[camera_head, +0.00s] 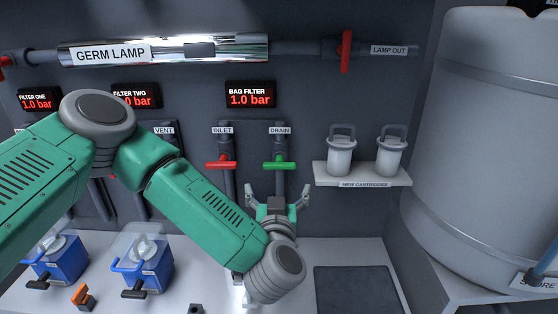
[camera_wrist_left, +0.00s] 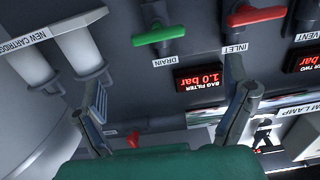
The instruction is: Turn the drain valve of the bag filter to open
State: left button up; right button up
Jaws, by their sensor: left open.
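The drain valve has a green handle (camera_head: 279,165) on a vertical grey pipe under the DRAIN label. The handle lies level, across the pipe. My left gripper (camera_head: 277,193) is open and empty just below the handle in the head view, fingers spread to either side of the pipe. In the left wrist view, which is turned upside down, the green handle (camera_wrist_left: 158,36) lies ahead of the open left gripper (camera_wrist_left: 166,88), apart from the fingers. The bag filter display (camera_head: 250,95) reads 1.0 bar. My right gripper is not in view.
The red inlet handle (camera_head: 221,165) sits close left of the drain handle. A shelf (camera_head: 362,182) with two white cartridges stands to the right. A large grey tank (camera_head: 490,150) fills the right side. Blue filter units (camera_head: 147,262) stand on the lower left counter.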

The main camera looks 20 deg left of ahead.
aim_at(279, 166)
pick_arm(q)
jog(key=x, duration=0.6)
jog(key=p+x, duration=0.1)
jog(key=x, duration=0.4)
jog(key=shift+w+f, duration=0.2)
jog(key=shift+w, duration=0.2)
jog(key=shift+a, duration=0.1)
jog(key=shift+c, duration=0.8)
jog(key=c, duration=0.9)
